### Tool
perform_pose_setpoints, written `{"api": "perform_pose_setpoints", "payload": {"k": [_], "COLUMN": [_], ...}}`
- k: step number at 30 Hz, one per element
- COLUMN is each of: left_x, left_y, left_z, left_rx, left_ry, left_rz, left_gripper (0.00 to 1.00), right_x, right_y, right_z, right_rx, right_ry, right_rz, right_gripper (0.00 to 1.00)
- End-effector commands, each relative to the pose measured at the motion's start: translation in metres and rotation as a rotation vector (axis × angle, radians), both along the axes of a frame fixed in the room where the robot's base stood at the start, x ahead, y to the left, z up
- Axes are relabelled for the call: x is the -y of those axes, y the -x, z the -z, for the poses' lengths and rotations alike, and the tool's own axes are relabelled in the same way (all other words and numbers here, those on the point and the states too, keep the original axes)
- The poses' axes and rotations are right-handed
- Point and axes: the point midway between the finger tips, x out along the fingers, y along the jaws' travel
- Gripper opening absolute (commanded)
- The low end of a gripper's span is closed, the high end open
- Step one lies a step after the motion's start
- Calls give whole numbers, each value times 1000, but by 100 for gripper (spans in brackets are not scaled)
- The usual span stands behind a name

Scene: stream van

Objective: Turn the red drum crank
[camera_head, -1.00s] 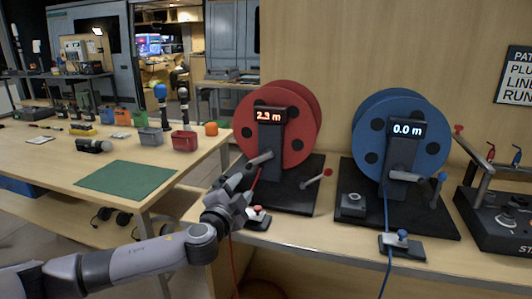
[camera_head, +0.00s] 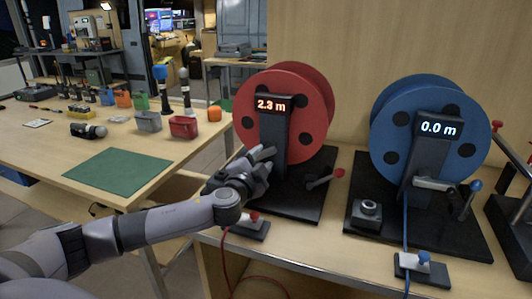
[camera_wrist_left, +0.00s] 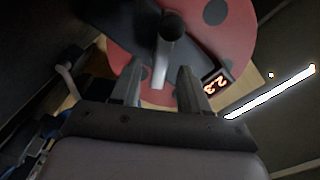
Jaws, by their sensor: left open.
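The red drum (camera_head: 310,90) stands upright on a black base, with a lit "2.3 m" display (camera_head: 271,104) on its dark post. My left gripper (camera_head: 262,160) is at the lower left of the post, in front of the drum. In the left wrist view the two fingers (camera_wrist_left: 158,92) are apart. The grey crank arm (camera_wrist_left: 160,65), with a dark round knob (camera_wrist_left: 172,27), shows between and just beyond the fingertips. I cannot tell whether they touch it. In the head view my gripper mostly hides the crank. My right gripper is not in view.
A blue drum (camera_head: 385,100) reading "0.0 m" is to the right. A table with a green mat (camera_head: 118,170) and small bins is at left.

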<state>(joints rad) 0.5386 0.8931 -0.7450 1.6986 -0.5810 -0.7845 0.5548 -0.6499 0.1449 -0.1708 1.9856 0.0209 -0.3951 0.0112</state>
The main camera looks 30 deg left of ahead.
Motion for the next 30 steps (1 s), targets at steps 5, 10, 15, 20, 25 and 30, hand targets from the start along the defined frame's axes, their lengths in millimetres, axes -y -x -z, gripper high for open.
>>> {"api": "perform_pose_setpoints", "payload": {"k": [5,10,15,20,25,30], "left_x": [-5,-7,-8,-8,-8,-8], "left_y": [-21,-32,-35,-36,-35,-35], "left_z": [-1,-1,0,0,0,0], "left_rx": [1,1,0,0,0,-1], "left_ry": [1,0,0,0,0,-1], "left_rz": [-1,0,1,1,1,1], "left_gripper": [45,45,45,45,9,0], "right_x": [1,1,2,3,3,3], "right_y": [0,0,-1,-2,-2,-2], "right_z": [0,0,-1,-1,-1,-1], "right_rx": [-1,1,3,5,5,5], "right_ry": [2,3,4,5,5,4], "right_rz": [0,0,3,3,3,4], "right_gripper": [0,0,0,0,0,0]}}
